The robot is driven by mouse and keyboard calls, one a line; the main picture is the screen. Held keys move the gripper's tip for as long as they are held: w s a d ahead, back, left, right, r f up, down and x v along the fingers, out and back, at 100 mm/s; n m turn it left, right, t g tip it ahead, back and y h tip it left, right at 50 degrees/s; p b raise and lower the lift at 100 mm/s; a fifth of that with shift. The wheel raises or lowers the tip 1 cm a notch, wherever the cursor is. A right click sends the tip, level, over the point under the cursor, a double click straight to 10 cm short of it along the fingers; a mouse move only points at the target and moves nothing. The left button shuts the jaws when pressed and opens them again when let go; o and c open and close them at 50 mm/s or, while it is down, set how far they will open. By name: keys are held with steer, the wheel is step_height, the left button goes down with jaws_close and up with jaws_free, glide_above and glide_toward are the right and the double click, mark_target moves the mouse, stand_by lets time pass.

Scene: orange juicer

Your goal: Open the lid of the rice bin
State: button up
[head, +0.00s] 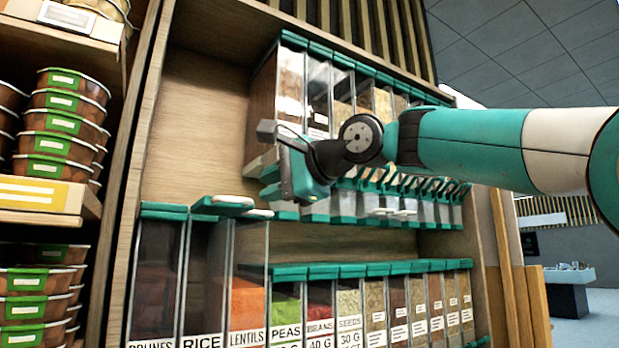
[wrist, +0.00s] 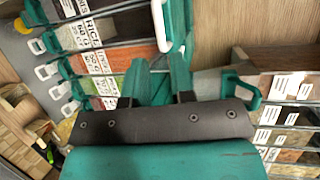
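The rice bin (head: 202,285) stands in the lower row, between the prunes and lentils bins, with a RICE label. Its teal lid (head: 215,207) has a pale front handle (head: 235,200) and looks slightly higher than the prunes lid; whether it is ajar is unclear. In the wrist view the rice label (wrist: 93,33) is at upper left, and a white handle on teal (wrist: 159,25), apparently this lid's, is near the fingertips. My gripper (head: 305,190) is above and right of the lid in the head view. Its two teal fingers (wrist: 158,72) are apart, with nothing seen held.
An upper row of clear dispensers (head: 318,95) hangs close behind my gripper. Lentils (head: 248,300), peas (head: 286,305) and more bins continue to the right. Stacked green-labelled tubs (head: 62,125) fill the left shelf. A wooden upright (head: 140,150) divides them.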

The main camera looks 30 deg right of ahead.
steer(key=v, duration=0.8)
steer(key=shift+s, duration=0.25)
steer(key=shift+d, duration=0.1)
steer(key=s+a+f+n+g, duration=0.1)
steer(key=a+f+n+g, duration=0.35)
steer(key=f, duration=0.75)
steer(key=a+f+n+g, duration=0.3)
steer(key=a+f+n, duration=0.25)
steer(key=f, duration=0.65)
steer(key=s+a+f+n+g+h, duration=0.1)
steer(key=s+f+n+g, duration=0.6)
steer(key=s+f+n, duration=0.4)
steer(key=s+f, duration=0.5)
steer(key=f, duration=0.3)
steer(key=shift+a+n+h, duration=0.25)
steer(key=shift+n+h, duration=0.05)
steer(key=shift+h, duration=0.1)
steer(key=shift+w, duration=0.1)
